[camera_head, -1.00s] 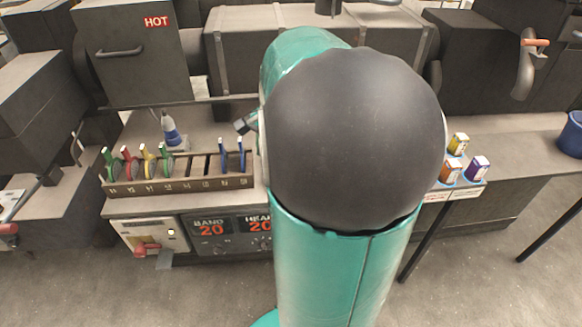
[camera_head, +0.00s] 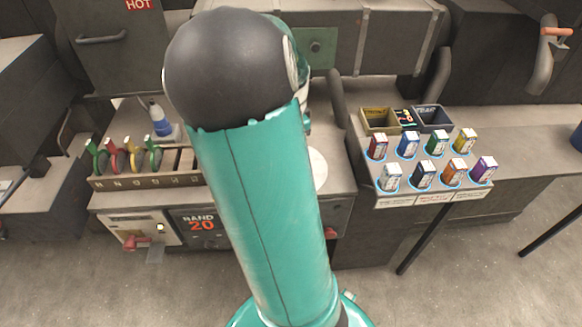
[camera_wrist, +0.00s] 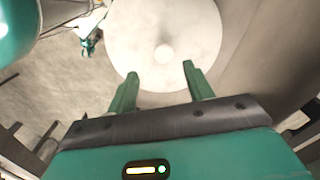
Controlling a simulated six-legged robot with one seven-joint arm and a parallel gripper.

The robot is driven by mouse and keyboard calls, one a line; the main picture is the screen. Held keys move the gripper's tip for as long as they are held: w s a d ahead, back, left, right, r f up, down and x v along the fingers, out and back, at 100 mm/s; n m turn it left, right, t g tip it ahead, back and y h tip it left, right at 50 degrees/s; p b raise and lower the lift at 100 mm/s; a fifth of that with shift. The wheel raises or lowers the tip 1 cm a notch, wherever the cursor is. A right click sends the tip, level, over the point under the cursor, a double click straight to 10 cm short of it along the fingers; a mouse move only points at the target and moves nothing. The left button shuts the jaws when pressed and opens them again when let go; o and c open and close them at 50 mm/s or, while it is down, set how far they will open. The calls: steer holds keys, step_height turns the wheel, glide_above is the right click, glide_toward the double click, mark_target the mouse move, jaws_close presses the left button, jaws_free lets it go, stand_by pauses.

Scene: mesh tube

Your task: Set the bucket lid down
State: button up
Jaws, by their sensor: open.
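The lid is a pale round disc (camera_wrist: 190,28) with a small round knob (camera_wrist: 164,54) at its middle in the wrist view. My gripper (camera_wrist: 160,69) is open, with its two green fingers apart. The knob lies between and just beyond the fingertips in the picture, and I see nothing gripped. In the head view a pale round disc (camera_head: 318,168), which looks like the lid, shows at the bench's front edge, partly behind my arm. My gripper is hidden there by my arm. I cannot make out a bucket or what lies under the disc.
A slotted rack (camera_head: 140,181) with coloured-handled discs and a blue-and-white bottle (camera_head: 160,122) stand left of my arm. Several small coloured boxes (camera_head: 437,143) and open bins (camera_head: 432,117) stand on the right. Dark machines line the back.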

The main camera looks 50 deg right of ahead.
step_height(320, 180, down, 2)
steer(key=shift+s+a+f, duration=0.1)
steer(key=shift+s+f, duration=0.05)
steer(key=f, duration=0.5)
steer(key=shift+w+d+f, duration=0.3)
steer(key=shift+c, duration=0.2)
jaws_close()
steer(key=shift+r, duration=0.2)
